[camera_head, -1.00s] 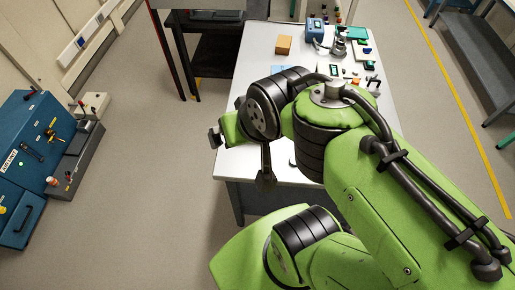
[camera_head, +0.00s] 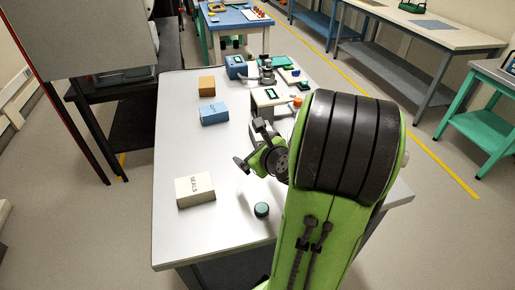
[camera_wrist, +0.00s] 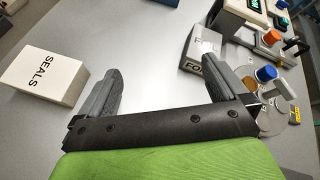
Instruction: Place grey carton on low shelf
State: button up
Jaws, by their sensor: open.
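A grey carton (camera_wrist: 202,46) with dark lettering, partly cut off to "FO", lies on the table in the wrist view. It is beside the tip of my gripper's right finger, which partly covers it; I cannot tell if they touch. I cannot make the carton out in the head view, where my arm covers part of the table. My gripper (camera_head: 248,145) is open and empty over the table, and its two spread fingers also show in the wrist view (camera_wrist: 155,78). A dark rack with a low black shelf (camera_head: 132,137) stands left of the table; whether it is the task's shelf is unclear.
A cream SEALS box (camera_head: 195,189) and a dark green round piece (camera_head: 261,210) are at the table's near side. A blue box (camera_head: 214,113), a brown box (camera_head: 207,86) and instruments (camera_head: 268,98) stand farther back. The table (camera_head: 180,145) is bare along its left side.

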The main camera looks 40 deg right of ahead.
jog(key=d+f+m+h, duration=0.1)
jog(key=d+m, duration=0.1)
jog(key=s+d+f+m+b, duration=0.1)
jog(key=d+m, duration=0.1)
jog(key=s+d+f+m+h, duration=0.1)
jog(key=d+m, duration=0.1)
jog(key=shift+d+f+h, duration=0.25)
jog(key=shift+f+h, duration=0.05)
jog(key=shift+f, duration=0.05)
jog(key=shift+s+d+r+m, duration=0.1)
jog(key=shift+d+r+m, duration=0.15)
jog(key=shift+m, duration=0.35)
jog(key=shift+w+r+p, duration=0.1)
jog(key=shift+w+p, duration=0.15)
jog(key=shift+p, duration=0.8)
jog(key=p+x, duration=0.6)
jog(key=x, duration=0.9)
jog(key=shift+w+d+p, duration=0.1)
jog(key=shift+p, duration=0.2)
jog(key=c, duration=1.1)
notch_tip(320, 180, up, 18)
jog(key=p, duration=0.6)
